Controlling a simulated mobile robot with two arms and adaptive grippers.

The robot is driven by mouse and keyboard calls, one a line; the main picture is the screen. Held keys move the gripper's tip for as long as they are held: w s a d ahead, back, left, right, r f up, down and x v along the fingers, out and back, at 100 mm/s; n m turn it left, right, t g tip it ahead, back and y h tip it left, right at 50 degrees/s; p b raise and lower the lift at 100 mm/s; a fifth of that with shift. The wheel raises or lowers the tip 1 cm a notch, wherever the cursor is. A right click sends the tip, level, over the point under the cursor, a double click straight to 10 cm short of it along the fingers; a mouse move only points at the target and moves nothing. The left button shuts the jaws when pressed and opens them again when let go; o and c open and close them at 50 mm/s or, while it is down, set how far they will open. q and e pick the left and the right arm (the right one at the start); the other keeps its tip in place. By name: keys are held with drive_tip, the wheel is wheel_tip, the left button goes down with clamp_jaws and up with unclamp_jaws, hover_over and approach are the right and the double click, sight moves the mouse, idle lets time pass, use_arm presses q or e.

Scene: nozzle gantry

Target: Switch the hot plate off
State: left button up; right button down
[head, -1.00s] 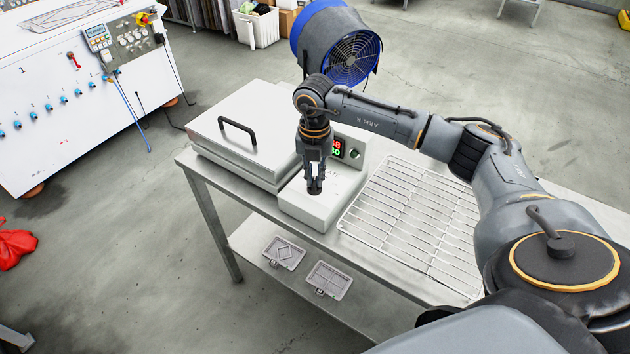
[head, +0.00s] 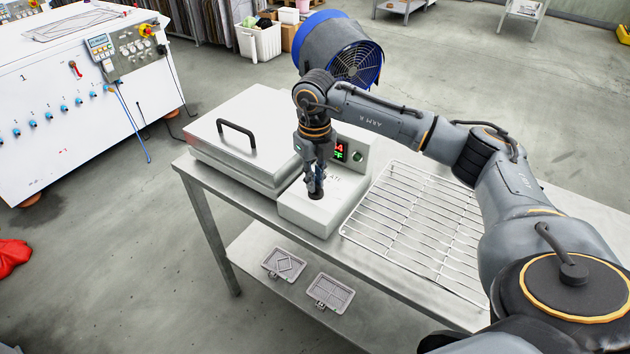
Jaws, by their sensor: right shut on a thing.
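The hot plate is a pale box with a flat closed lid (head: 222,135) and a black handle, joined to a lower control section (head: 330,212) on its right. A display (head: 341,150) on the raised back panel shows red digits above green characters that read "FF" where visible; my right arm hides part of it. My right gripper (head: 316,184) points down over the control section, its fingers shut on a dark round knob (head: 316,195) on the top face. The fingers hide part of the knob. My left gripper is out of view.
A wire rack (head: 415,225) lies on the metal table right of the hot plate. Two small grey trays (head: 284,264) sit on the lower shelf. A blue-rimmed fan (head: 345,52) stands behind the table, and a white machine (head: 80,100) stands at left.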

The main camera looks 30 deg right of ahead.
drive_tip(key=shift+r, duration=0.1)
idle(0.3)
drive_tip(key=c, duration=1.4)
unclamp_jaws()
wheel_tip(320, 180, up, 12)
